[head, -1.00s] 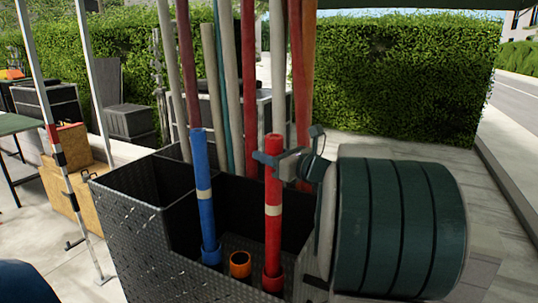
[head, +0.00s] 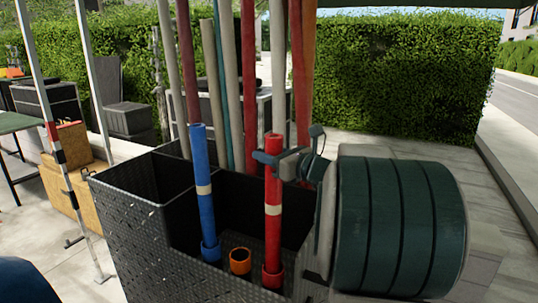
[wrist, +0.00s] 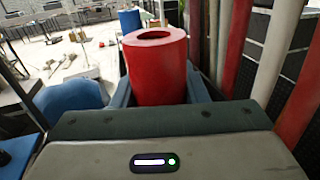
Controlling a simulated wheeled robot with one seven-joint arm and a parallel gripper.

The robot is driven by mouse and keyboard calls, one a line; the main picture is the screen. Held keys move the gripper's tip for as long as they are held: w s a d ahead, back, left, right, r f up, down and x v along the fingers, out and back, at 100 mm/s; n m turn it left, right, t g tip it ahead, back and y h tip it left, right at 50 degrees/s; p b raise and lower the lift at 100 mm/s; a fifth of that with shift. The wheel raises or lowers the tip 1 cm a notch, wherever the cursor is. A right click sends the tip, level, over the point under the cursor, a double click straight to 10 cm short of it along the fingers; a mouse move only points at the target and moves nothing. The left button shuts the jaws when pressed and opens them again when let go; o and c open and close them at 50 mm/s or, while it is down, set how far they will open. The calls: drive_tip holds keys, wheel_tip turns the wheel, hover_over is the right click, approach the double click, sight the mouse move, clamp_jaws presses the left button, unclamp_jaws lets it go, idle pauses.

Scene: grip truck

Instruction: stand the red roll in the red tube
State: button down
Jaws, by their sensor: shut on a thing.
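The red roll (head: 273,185) is long, with a pale band around its middle. It stands upright in the black truck box. Its lower end is at the short red tube (head: 272,279) and looks to be inside it; the tube's bottom is hidden. My gripper (head: 277,157) is shut on the roll near its top, reaching in from the right. In the wrist view the hollow top of the roll (wrist: 156,75) stands between my two fingers.
A blue roll (head: 204,185) stands in a blue tube to the left. An empty orange tube (head: 240,262) sits between them. Tall poles (head: 248,90) rise behind. The black box walls (head: 150,240) surround the tubes.

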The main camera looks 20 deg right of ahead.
drive_tip(key=shift+f, duration=0.2)
drive_tip(key=c, duration=0.8)
unclamp_jaws()
drive_tip(key=shift+o, duration=0.2)
drive_tip(key=shift+s, duration=0.15)
